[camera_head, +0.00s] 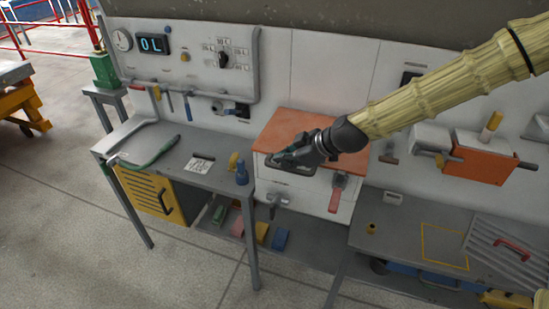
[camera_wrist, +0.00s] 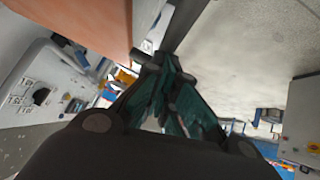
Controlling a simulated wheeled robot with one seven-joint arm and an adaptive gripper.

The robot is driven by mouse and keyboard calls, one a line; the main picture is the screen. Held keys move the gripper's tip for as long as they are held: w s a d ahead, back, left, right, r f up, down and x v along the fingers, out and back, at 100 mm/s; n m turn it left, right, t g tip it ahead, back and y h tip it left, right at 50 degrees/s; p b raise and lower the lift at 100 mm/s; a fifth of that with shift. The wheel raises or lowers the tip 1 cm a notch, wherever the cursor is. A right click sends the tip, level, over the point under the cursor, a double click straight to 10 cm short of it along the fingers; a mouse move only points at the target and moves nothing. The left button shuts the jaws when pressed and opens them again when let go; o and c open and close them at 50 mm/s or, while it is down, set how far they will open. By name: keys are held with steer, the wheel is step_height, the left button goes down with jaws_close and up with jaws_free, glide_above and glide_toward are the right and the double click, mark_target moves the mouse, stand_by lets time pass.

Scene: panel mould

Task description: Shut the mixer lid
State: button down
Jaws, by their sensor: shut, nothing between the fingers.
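An orange panel, which looks like the mixer lid (camera_head: 292,122), lies over the top of a white box, apparently the mixer body (camera_head: 308,193), at the middle of the wall. I cannot tell whether it is fully down. My gripper (camera_head: 284,162) is at the lid's front edge, its fingers pointing left; contact is unclear. My arm hides the lid's right part. In the wrist view, my gripper (camera_wrist: 165,65) has its dark green fingers shut and empty, close beside a large orange surface, apparently the lid (camera_wrist: 85,22).
A grey table (camera_head: 143,148) with a green-handled hose stands to the left. A red lever (camera_head: 335,197) hangs on the white box's front. A grey bench (camera_head: 400,232) stands at the right, with a ribbed panel (camera_head: 500,255). Open floor lies in front.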

steer(key=shift+s+f, duration=0.3)
steer(key=shift+f, duration=0.15)
steer(key=s+d+r, duration=0.2)
steer(key=r, duration=0.3)
steer(key=s+d+r+b, duration=0.1)
steer(key=s+d+r, duration=0.1)
steer(key=r, duration=0.4)
steer(key=shift+s+d+r, duration=0.15)
steer(key=shift+d+r, duration=0.1)
steer(key=shift+d, duration=0.55)
